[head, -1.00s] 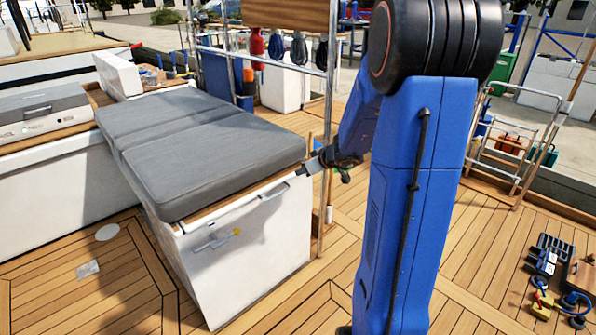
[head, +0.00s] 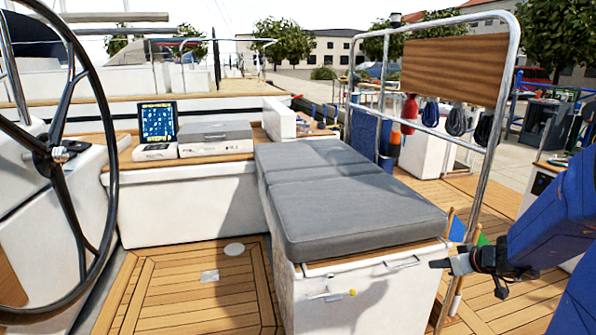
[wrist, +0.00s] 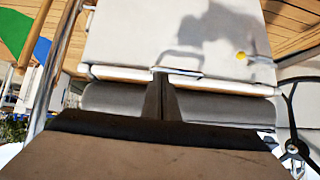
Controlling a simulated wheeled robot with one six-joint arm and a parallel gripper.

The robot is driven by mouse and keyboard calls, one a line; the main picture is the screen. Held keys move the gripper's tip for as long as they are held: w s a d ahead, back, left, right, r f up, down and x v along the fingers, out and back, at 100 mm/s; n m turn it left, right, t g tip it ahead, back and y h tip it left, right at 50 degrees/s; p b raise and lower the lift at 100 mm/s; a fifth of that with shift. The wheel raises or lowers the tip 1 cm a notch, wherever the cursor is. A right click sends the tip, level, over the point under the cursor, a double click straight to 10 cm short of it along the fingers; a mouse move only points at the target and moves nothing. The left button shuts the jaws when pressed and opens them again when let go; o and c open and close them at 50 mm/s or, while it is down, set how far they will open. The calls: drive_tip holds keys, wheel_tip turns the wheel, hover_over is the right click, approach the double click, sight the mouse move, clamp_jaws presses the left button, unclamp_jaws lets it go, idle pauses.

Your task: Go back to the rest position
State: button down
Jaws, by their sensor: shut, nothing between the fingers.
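My gripper (head: 440,264) is shut and empty, at the right in the head view. It appears just right of the top front edge of a white locker (head: 370,300) with a metal handle (head: 402,262). I cannot tell whether it touches the locker. In the wrist view my closed dark fingers (wrist: 161,98) point at the locker's front (wrist: 140,35), and the tips overlap the handle in the picture (wrist: 178,72). A grey cushion (head: 350,205) lies on the locker. A yellow-knobbed latch (head: 335,294) sits lower on its front.
A steering wheel (head: 55,155) stands at the left. A steel rail (head: 487,125) with a wooden board rises behind the locker. Small flags (head: 470,235) stand near my gripper. The wooden deck (head: 190,290) left of the locker is mostly clear.

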drive_tip(key=s+a+r+g+y, duration=0.15)
drive_tip(key=s+a+r, duration=0.25)
drive_tip(key=s+a, duration=0.4)
drive_tip(key=s+a+r+g, duration=0.25)
drive_tip(key=s+a, duration=0.35)
drive_tip(key=a, duration=0.4)
drive_tip(key=s+r+m+h, duration=0.1)
drive_tip(key=s+h, duration=0.1)
drive_tip(key=s, duration=0.5)
drive_tip(key=s+d+r+m+h, duration=0.1)
drive_tip(key=s+h, duration=0.1)
drive_tip(key=s, duration=0.6)
drive_tip(key=shift+d+r+m+g, duration=0.3)
drive_tip(key=shift+r+m, duration=0.1)
